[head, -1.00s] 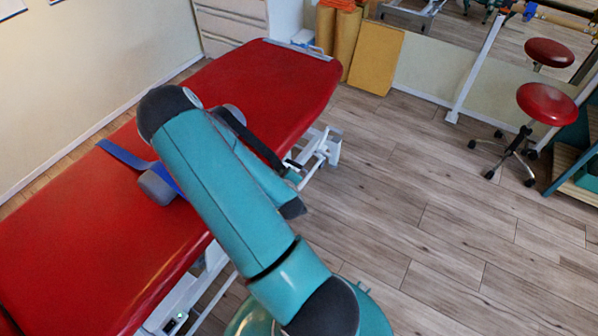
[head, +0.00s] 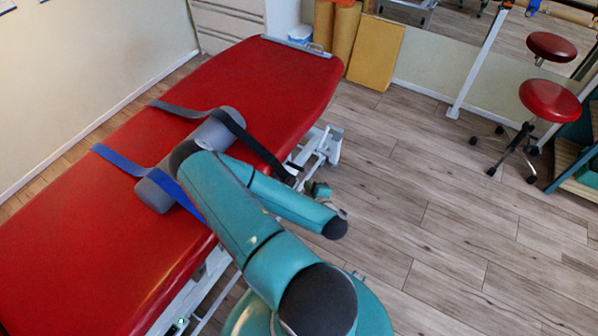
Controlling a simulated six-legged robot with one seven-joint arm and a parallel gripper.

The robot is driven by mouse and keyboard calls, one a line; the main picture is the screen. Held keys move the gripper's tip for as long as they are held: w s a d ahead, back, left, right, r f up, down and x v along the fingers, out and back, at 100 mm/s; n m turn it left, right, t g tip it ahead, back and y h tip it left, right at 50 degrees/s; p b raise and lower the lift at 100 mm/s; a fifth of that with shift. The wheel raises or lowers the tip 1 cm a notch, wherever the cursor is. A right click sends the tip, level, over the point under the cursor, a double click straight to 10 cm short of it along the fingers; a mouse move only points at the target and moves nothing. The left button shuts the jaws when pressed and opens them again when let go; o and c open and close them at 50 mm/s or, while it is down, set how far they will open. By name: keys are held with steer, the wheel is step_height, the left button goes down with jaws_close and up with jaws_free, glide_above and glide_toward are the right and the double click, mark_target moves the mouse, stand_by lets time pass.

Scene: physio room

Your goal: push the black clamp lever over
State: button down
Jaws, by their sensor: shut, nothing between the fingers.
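The black clamp lever cannot be made out for sure. A dark shape (head: 291,179) shows at the right edge of the red treatment table (head: 285,85), where a black strap (head: 255,145) ends. I cannot tell if it is the lever or the strap's end. My gripper (head: 309,187) shows only as a small teal and dark part beyond my forearm, just off that edge and close to the dark shape. It looks shut and empty; its fingertips are not clear. I cannot tell whether it touches anything.
A grey bolster (head: 213,130) lies on the table under the black strap and a blue strap (head: 125,165). White frame parts (head: 322,147) stick out below the table edge. Wood floor (head: 420,240) is clear to the right. Red stools (head: 550,101) stand at the far right.

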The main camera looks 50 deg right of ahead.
mark_target(296, 168)
steer(key=x, duration=1)
steer(key=shift+s, duration=0.1)
